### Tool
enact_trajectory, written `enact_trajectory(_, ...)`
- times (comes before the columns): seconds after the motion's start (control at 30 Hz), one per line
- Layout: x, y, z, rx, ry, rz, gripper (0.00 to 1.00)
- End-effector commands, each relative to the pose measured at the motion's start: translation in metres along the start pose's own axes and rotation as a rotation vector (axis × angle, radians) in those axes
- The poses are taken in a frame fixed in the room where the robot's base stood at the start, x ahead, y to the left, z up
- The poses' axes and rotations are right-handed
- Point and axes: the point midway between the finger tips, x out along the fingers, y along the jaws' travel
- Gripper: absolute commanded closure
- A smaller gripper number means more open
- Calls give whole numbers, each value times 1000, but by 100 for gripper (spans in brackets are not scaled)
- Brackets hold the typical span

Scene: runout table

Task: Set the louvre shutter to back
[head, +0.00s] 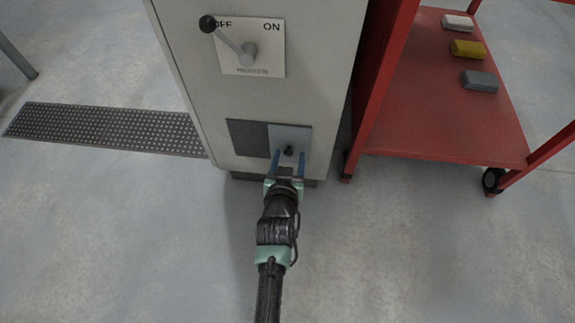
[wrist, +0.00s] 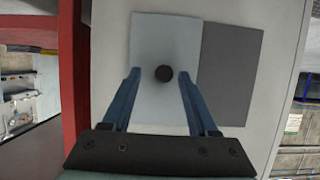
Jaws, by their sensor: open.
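The louvre shutter is a light grey plate (head: 291,133) low on the front of a pale cabinet, with a small black knob (head: 289,151). It covers the right part of a dark grey panel (head: 248,138). In the wrist view the picture is turned, so the light plate (wrist: 150,38) shows left of the dark panel (wrist: 228,75). My gripper (head: 289,154) is open, its blue fingers pointing at the plate. In the wrist view the knob (wrist: 163,73) appears between the fingertips (wrist: 160,76), with gaps on both sides. I cannot tell whether the tips reach past it.
Above is a lever (head: 228,41) on an OFF/ON plate (head: 266,60), its black ball near OFF. A red cart (head: 440,120) carrying several small blocks stands close on the right. A floor grating (head: 110,128) lies left. The floor in front is clear.

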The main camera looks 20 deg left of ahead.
Motion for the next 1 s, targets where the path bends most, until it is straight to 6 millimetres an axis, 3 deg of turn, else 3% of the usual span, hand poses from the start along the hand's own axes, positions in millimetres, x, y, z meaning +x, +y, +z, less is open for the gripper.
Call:
enact_trajectory(0.6, -113, 2, -3, 2, -3, 4, 40)
enact_trajectory(1.0, -126, 1, 0, 1, -1, 3, 40)
